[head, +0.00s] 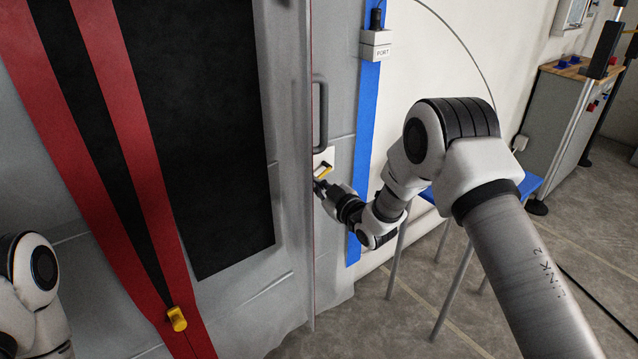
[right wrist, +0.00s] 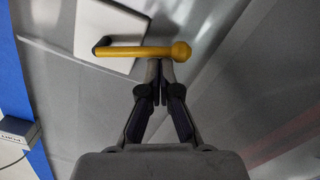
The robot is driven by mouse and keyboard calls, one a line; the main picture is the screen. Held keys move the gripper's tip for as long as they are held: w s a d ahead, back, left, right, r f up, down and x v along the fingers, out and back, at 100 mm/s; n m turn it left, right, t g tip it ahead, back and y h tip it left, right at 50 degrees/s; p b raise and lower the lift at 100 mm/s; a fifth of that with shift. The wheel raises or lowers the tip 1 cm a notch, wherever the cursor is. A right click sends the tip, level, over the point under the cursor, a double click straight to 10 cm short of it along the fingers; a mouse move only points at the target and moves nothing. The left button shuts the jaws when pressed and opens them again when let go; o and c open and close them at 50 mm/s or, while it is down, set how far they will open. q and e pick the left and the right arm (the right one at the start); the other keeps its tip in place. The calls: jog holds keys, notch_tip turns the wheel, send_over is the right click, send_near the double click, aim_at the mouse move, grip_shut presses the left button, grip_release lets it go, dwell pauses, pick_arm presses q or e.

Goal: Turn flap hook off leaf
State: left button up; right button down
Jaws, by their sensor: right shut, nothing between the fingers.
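A yellow flap hook (head: 323,169) sits on a white plate (head: 322,158) beside the vertical seam of the grey leaf (head: 285,130), below a dark handle (head: 320,115). In the right wrist view the hook (right wrist: 140,51) is a bar lying across the picture, with a round knob at its right end and a dark left end on the white plate (right wrist: 108,33). My right gripper (head: 319,187) is shut and empty. Its fingertips (right wrist: 160,66) are at the bar's lower edge near the knob; whether they touch it I cannot tell. My left gripper is out of view.
A red and black strap with a yellow tab (head: 177,318) hangs at the left over the grey surface with a black panel (head: 215,120). A blue strip (head: 364,130) and a port box (head: 376,45) are right of the leaf. A blue-topped table (head: 530,184) stands behind my right arm.

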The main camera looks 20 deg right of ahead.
jog(key=w+d+f+n+b, duration=0.1)
jog(key=d+f+n+b, duration=0.3)
jog(key=n, duration=0.7)
jog(key=shift+w+d+f+t+h, duration=0.2)
jog(key=shift+w+f+t+h, duration=0.15)
jog(key=shift+f, duration=0.4)
